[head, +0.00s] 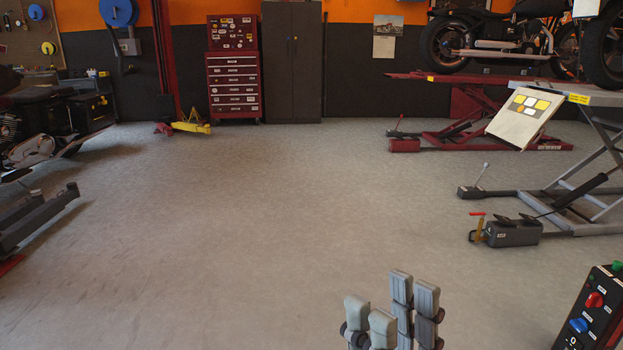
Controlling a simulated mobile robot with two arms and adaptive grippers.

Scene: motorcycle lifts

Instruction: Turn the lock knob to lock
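A black control box (592,318) stands at the bottom right, cut off by the frame edge. Its face carries a red knob (595,300), a blue knob (580,325) below it and a green button (617,265) at the top. The small white labels are too small to read, so I cannot tell which knob is the lock knob. My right gripper (401,303) shows at the bottom, left of the box and apart from it. Its grey fingers point up, close together, with nothing seen between them.
A grey lift (590,190) with a foot pump (510,232) stands at the right. A red lift (405,144) is behind it. A dark motorcycle (30,130) is at the left. A red tool cabinet (234,85) stands at the back. The middle floor is clear.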

